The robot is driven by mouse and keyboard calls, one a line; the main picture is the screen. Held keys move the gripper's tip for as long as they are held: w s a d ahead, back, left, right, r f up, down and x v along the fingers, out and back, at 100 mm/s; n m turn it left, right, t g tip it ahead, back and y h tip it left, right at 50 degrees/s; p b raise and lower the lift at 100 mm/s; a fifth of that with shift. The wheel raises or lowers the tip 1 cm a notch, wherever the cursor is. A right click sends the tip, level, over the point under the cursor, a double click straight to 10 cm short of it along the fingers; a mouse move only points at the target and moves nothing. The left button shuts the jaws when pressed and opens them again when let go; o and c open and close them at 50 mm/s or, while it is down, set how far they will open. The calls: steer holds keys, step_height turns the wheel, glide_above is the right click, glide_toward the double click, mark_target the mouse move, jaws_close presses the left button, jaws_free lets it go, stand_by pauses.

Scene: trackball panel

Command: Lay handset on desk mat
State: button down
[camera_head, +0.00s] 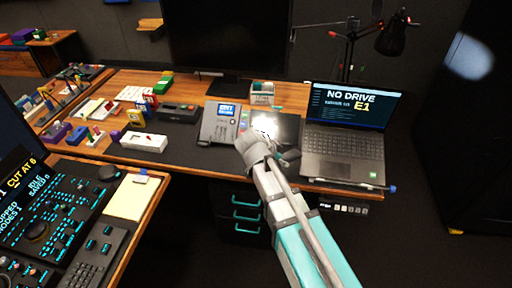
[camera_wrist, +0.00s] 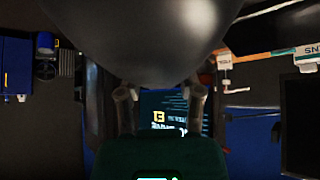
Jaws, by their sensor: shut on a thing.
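My gripper (camera_head: 286,157) is at the front edge of the desk, between the desk phone and the laptop. The dark desk mat (camera_head: 180,132) lies on the wooden desk, partly covered by the phone and other items.
A desk phone (camera_head: 218,125) with a lit screen stands left of my wrist. An open laptop (camera_head: 345,150) stands to the right, a monitor (camera_head: 225,35) behind. A white box (camera_head: 143,143) and a dark device (camera_head: 178,112) are further left. Bare mat shows between the white box and phone.

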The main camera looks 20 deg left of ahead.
steer(key=w+a+f+b, duration=0.2)
steer(key=w, duration=0.1)
steer(key=w+a+f+b, duration=0.2)
steer(key=w+f+b, duration=0.1)
steer(key=w, duration=0.1)
steer(key=w+a+f+b, duration=0.2)
steer(key=w+f+b, duration=0.1)
steer(key=shift+w+f, duration=0.2)
steer(key=shift+w, duration=0.15)
steer(key=shift+w+f+b, duration=0.25)
steer(key=shift+w+b, duration=0.05)
steer(key=shift+w+a+f+b, duration=0.3)
steer(key=shift+w+f+b, duration=0.15)
steer(key=shift+f+b, duration=0.3)
steer(key=shift+s+f+b, duration=0.1)
steer(key=shift+f+b, duration=1.2)
